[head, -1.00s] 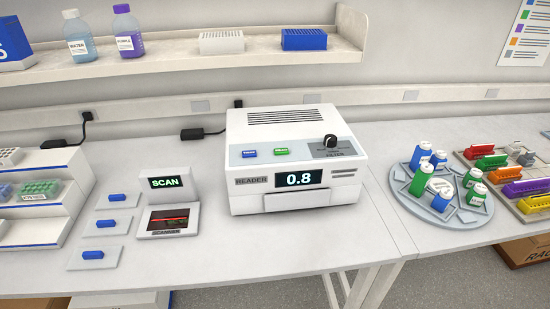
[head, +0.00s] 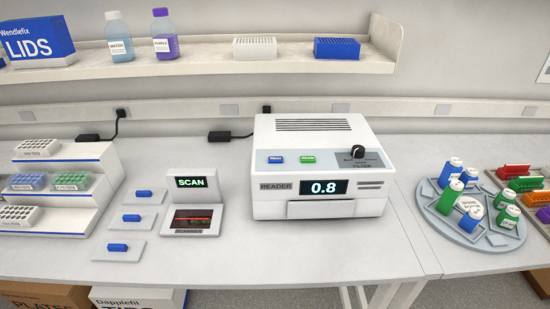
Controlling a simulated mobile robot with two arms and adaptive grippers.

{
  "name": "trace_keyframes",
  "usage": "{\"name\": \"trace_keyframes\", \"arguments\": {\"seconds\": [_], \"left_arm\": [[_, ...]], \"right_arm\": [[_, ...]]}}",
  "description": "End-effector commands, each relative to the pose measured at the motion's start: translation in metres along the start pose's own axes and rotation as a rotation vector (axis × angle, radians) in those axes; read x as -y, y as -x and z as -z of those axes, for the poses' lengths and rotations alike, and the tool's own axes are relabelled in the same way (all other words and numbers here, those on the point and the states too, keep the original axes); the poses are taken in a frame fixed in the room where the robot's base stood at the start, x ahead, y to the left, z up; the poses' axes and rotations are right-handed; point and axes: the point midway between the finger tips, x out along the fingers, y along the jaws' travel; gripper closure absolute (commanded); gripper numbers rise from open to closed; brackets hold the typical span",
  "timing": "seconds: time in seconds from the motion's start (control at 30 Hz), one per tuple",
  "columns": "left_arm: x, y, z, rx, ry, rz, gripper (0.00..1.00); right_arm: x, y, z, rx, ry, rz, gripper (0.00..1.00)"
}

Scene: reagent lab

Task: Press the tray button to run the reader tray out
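The reader (head: 318,170) is a white box on the bench with a lit display (head: 324,188) showing 0.8. A blue button (head: 276,159) and a green button (head: 307,159) sit on its top panel. Their labels are too small to read. A black knob (head: 357,152) is to the right of them. The tray front (head: 320,209) shows as a closed flap low on the reader's front face. Neither of my grippers is in view.
A scanner (head: 195,218) with a SCAN screen stands left of the reader. Several small blue-topped plates (head: 119,247) lie beside it, near a stepped rack (head: 70,222). A round carousel (head: 468,232) with bottles is at right. Bench in front of the reader is clear.

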Motion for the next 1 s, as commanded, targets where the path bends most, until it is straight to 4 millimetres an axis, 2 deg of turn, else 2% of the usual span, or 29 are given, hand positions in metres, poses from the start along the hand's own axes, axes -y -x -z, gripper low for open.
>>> {"name": "trace_keyframes", "arguments": {"seconds": [0.03, 0.17, 1.0], "left_arm": [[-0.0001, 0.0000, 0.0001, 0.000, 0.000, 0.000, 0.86], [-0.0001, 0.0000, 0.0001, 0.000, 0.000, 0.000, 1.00], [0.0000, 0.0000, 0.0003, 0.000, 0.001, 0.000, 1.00]], "right_arm": [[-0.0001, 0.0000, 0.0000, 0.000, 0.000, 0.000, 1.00], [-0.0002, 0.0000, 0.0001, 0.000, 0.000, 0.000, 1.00], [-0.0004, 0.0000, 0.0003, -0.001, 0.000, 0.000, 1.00]]}}
